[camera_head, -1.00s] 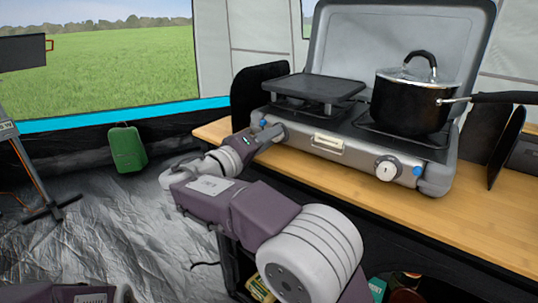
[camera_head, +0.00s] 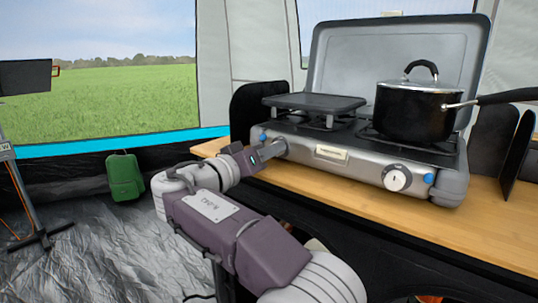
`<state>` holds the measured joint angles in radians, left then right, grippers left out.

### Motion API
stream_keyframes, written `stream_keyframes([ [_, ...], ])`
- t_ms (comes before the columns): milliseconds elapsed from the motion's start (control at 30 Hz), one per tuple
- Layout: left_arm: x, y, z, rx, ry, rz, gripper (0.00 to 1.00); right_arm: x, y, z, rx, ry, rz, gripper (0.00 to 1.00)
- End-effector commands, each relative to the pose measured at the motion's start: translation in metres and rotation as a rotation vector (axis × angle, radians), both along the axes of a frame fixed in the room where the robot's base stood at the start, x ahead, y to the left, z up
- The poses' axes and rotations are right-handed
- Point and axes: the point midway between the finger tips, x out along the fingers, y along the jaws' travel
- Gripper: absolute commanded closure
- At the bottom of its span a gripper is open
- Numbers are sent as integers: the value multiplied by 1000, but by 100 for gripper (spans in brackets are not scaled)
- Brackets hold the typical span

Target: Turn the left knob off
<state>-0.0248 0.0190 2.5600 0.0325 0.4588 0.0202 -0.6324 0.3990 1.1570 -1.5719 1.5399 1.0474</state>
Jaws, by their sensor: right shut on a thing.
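The camp stove (camera_head: 350,155) stands on the wooden table with its lid up. My right gripper (camera_head: 279,147) is at the left end of the stove's front panel, where the left knob sits. Its fingers are shut on the left knob, which they hide almost fully, so its angle cannot be read. The right knob (camera_head: 397,178) is white and uncovered on the right part of the panel. My left gripper is out of view.
A black pot (camera_head: 412,112) with a glass lid sits on the right burner, its handle pointing right. A flat dark griddle plate (camera_head: 315,102) covers the left burner. The wooden table (camera_head: 480,218) is bare at the front right. A green canister (camera_head: 125,177) stands on the floor.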

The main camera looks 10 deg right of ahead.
Motion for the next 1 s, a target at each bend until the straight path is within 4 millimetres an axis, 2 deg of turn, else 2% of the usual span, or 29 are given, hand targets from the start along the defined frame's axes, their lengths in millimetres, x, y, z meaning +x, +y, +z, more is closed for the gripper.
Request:
stream_keyframes([
  [333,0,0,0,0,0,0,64,0,-1,1,1,-4,-1,100],
  [367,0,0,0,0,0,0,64,0,-1,1,1,-4,-1,61],
  [400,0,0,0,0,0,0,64,0,-1,1,2,-4,-2,50],
  [433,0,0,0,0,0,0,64,0,-1,1,1,-3,-2,48],
  [767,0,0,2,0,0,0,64,-2,4,1,1,1,0,48],
  [1000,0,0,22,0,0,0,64,-32,43,4,0,1,4,48],
])
